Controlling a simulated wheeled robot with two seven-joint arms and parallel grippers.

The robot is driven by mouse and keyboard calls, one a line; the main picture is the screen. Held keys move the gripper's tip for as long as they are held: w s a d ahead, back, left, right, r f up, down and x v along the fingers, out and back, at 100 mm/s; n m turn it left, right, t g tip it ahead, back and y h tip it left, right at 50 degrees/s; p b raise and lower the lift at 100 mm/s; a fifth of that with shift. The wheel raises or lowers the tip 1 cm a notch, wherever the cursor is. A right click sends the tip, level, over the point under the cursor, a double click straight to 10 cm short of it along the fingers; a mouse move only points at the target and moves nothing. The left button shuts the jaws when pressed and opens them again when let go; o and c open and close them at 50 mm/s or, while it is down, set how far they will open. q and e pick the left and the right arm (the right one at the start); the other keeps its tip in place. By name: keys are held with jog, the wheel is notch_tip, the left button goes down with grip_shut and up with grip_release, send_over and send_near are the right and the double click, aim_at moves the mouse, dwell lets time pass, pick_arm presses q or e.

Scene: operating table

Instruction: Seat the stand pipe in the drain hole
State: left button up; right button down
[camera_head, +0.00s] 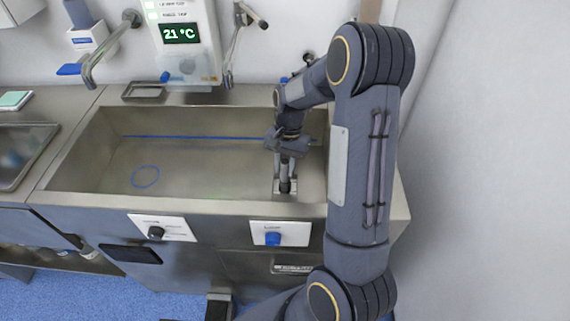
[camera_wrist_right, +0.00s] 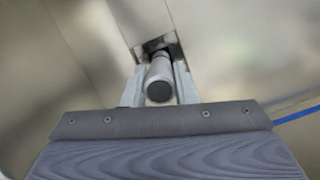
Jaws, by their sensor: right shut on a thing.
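The stand pipe (camera_wrist_right: 160,82) is a grey cylinder with a dark round end, seen nearly end-on in the right wrist view. In the head view the pipe (camera_head: 285,184) shows as a short upright piece under my right gripper (camera_head: 285,172). My right gripper (camera_wrist_right: 159,88) is shut on the pipe, one finger on each side. A recessed square drain area (camera_head: 291,194) lies at the right front of the basin floor, right by the pipe's lower end. The drain hole itself is hidden, so I cannot tell whether the pipe is in it. My left gripper is not in view.
The steel basin (camera_head: 78,160) surrounds the right gripper, with its right wall close to my arm. A blue ring (camera_head: 145,176) lies on the floor at left. A faucet (camera_head: 108,50) and a temperature display (camera_head: 182,33) are behind. The middle floor is clear.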

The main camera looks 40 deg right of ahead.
jog(key=shift+f+b, duration=0.45)
jog(key=shift+f, duration=0.3)
jog(key=c, duration=1.1)
grip_release()
jog(key=shift+r, duration=0.15)
jog(key=v, duration=0.7)
jog(key=shift+r, duration=0.4)
